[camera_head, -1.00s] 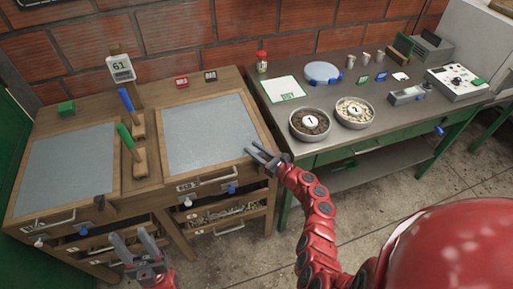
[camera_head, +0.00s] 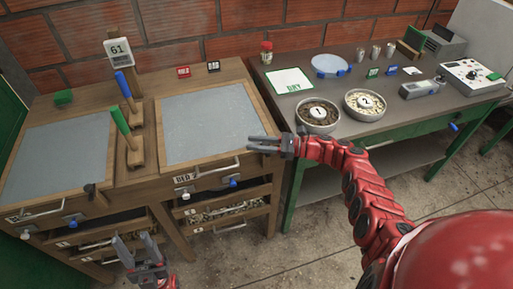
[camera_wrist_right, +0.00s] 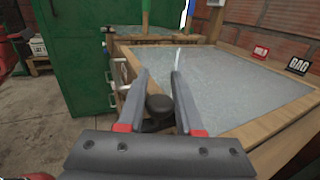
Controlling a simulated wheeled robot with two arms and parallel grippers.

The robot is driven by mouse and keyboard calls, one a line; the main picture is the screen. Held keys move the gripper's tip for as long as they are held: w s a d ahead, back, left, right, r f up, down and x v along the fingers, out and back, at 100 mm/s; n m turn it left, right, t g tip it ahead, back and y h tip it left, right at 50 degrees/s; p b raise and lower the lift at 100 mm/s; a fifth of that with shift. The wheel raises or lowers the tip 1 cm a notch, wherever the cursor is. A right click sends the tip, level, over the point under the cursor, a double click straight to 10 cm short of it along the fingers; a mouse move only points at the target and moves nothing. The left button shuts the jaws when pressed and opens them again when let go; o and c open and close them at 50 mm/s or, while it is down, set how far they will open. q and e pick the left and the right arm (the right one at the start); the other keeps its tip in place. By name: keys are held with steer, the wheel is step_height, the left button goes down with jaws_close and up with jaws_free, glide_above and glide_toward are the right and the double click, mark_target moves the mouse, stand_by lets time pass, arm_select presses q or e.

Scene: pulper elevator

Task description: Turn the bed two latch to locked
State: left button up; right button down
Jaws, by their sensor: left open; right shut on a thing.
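Bed two is the right-hand wooden bed with a grey sheet (camera_head: 203,127) and a BED 2 label (camera_head: 185,178). Its latch shows in the right wrist view as a dark round knob (camera_wrist_right: 160,104) at the bed's front edge. My right gripper (camera_head: 256,144) is at the bed's front right corner, its fingers pointing left. In the wrist view its fingers (camera_wrist_right: 160,82) lie on either side of the knob, shut on it. The fingers hide the latch in the head view. My left gripper (camera_head: 134,241) is open and empty, low in front of the drawers.
Bed one (camera_head: 50,165) is at the left with its own dark latch (camera_head: 90,189). Blue (camera_head: 122,84) and green (camera_head: 123,123) levers stand between the beds. A green table (camera_head: 400,117) with bowls is at the right. Bed two's handle (camera_head: 217,167) juts out below the gripper.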

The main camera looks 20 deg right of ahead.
steer(key=shift+a+f+g+b, duration=0.1)
steer(key=shift+f+g+b, duration=0.05)
steer(key=shift+g+b, duration=0.15)
stand_by(0.4)
steer(key=c, duration=0.6)
jaws_free()
steer(key=shift+f+b+v, duration=0.2)
steer(key=shift+b+v, duration=3.7)
steer(key=shift+v, duration=4.8)
